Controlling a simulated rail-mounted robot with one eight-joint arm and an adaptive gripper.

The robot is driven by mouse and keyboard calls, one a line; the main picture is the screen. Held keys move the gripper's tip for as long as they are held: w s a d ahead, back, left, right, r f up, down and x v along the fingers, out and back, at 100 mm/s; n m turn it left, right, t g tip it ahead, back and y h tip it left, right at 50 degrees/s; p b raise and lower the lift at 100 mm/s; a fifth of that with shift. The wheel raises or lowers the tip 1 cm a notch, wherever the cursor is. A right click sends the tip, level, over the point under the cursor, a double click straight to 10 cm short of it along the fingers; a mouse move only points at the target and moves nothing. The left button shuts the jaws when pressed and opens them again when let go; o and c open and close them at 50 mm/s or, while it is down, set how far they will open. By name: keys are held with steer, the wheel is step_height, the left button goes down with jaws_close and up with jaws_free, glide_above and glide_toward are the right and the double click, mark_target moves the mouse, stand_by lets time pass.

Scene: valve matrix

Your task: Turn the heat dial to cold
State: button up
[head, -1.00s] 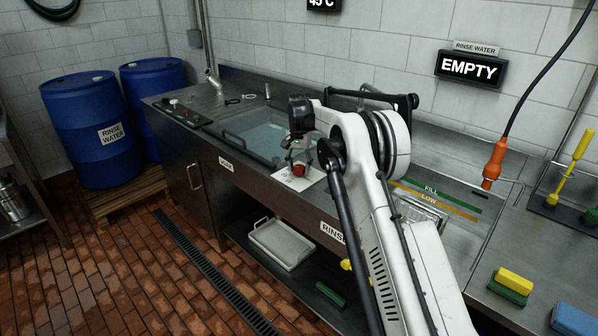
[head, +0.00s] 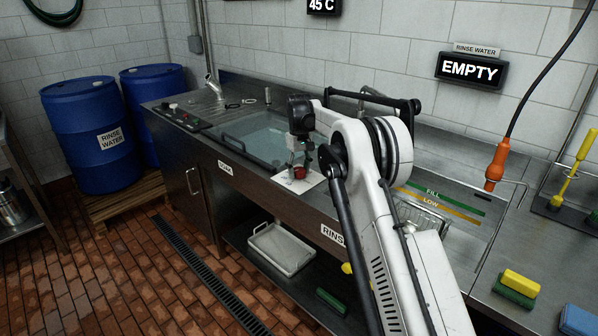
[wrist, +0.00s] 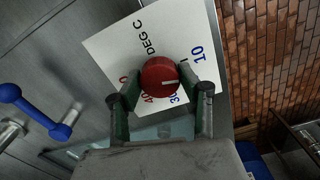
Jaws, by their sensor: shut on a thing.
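The heat dial is a round red knob (head: 299,173) on a white card (wrist: 111,45) at the counter's front edge. In the wrist view the red knob (wrist: 160,76) has a white line pointing right. The card reads "DEG C", with a blue 10 at the upper right; the numbers near the fingers are partly hidden. My gripper (wrist: 157,79) is shut on the knob, one green finger on each side. In the head view my gripper (head: 297,163) reaches down onto the knob from above, partly hiding the card.
The soak basin (head: 262,138) lies behind the dial. A blue-handled lever (wrist: 38,112) is at left in the wrist view. A wall display (head: 323,6) reads 45 C; another (head: 470,69) reads EMPTY. Sponges (head: 520,283) lie at the right.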

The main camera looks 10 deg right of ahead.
mark_target(299, 170)
steer(key=shift+n, duration=0.6)
steer(key=o, duration=1.1)
steer(key=shift+o, duration=0.2)
step_height(299, 170, up, 12)
